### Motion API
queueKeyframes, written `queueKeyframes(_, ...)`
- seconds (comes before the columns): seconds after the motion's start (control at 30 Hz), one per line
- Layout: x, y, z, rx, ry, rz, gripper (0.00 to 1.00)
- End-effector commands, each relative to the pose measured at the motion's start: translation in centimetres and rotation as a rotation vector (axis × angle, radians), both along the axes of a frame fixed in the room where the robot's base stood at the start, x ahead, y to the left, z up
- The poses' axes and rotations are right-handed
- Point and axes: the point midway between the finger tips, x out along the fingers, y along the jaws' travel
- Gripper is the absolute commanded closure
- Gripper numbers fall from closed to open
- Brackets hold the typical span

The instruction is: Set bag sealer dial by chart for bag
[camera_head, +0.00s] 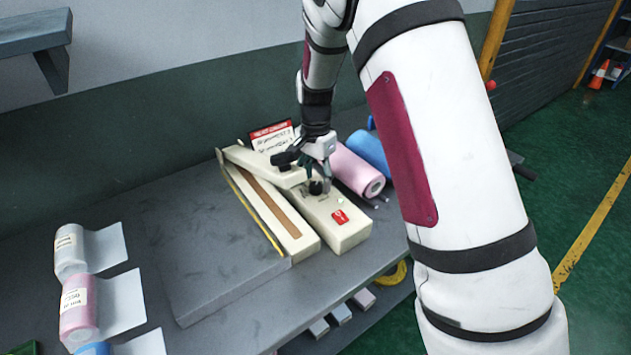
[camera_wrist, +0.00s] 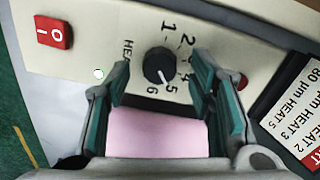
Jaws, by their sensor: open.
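The cream bag sealer (camera_head: 345,232) stands on the bench, its long arm (camera_head: 265,168) raised slightly at the back. Its black dial (camera_wrist: 159,66) carries numbers 1 to 6 and the word HEAT. A pale pointer mark seems to face 5, but it is small. My gripper (camera_head: 319,188) is over the dial; in the wrist view its open fingers (camera_wrist: 160,75) stand either side of the dial, apart from it. The red-headed chart (camera_head: 272,138) stands behind the sealer; in the wrist view its lines include "80 µm HEAT 5", HEAT 3 and HEAT 2, partly cut off.
A red switch (camera_wrist: 53,32) is on the sealer panel. A pink roll (camera_head: 357,172) and a blue roll (camera_head: 371,152) lie behind it. At left, clear (camera_head: 69,250), labelled pink (camera_head: 78,318) and blue (camera_head: 92,349) rolls have sheets pulled out.

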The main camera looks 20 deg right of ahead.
Motion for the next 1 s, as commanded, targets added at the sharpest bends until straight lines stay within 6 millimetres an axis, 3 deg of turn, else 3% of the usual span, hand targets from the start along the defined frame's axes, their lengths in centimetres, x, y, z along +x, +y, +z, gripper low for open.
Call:
queueKeyframes(0.3,0.1,0.0,6.4,0.001,-0.005,0.001,0.51)
queueKeyframes(0.5,0.0,0.0,9.5,0.0,-0.002,0.001,0.51)
queueKeyframes(0.7,0.0,0.0,10.7,0.0,0.0,0.001,0.51)
queueKeyframes(1.0,0.0,0.0,10.8,0.0,0.0,0.0,0.51)
